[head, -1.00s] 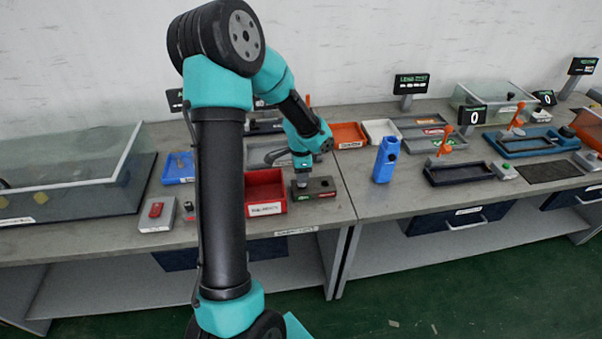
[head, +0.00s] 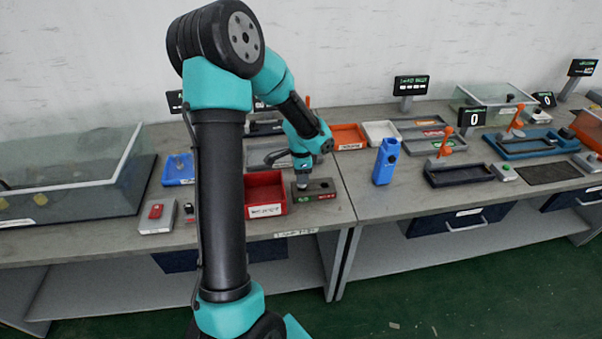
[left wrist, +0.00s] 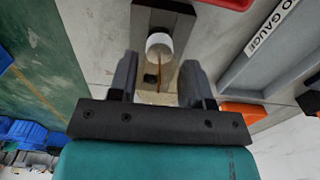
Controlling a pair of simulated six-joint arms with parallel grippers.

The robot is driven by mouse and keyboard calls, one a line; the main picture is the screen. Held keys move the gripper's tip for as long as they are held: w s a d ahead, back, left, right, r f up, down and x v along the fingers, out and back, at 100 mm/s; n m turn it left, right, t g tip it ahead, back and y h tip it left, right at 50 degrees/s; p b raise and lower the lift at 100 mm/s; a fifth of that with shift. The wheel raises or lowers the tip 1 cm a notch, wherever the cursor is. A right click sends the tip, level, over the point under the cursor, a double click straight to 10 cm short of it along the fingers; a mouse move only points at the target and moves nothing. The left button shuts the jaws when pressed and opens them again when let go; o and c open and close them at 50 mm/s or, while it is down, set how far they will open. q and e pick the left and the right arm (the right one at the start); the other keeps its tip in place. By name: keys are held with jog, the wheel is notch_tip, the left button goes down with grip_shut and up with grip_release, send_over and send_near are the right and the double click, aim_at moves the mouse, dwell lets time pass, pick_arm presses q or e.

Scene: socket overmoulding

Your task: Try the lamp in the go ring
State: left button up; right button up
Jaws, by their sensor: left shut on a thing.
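The dark gauge block (head: 328,194) lies on the bench right of the red bin in the head view. One dark round opening shows at its right; a green mark and a red mark are on its front. My left gripper (head: 303,182) points down over the block's left end, above the green-marked side. In the left wrist view my left gripper (left wrist: 158,85) is shut on the lamp (left wrist: 159,44), whose pale round end shows between the fingers over the block (left wrist: 172,18). I cannot tell whether the lamp is inside the ring. My right gripper is out of view.
A red bin (head: 264,211) stands close to the left of the block. An orange bin (head: 347,145) and a white bin (head: 380,134) are behind. A blue upright holder (head: 386,160) stands to the right. The bench's front edge is close to the block.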

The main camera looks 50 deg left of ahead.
pick_arm(q)
jog(key=shift+f, duration=0.45)
dwell(0.5)
jog(key=shift+r, duration=0.5)
dwell(0.9)
jog(key=shift+r, duration=2.95)
jog(key=shift+s, duration=0.1)
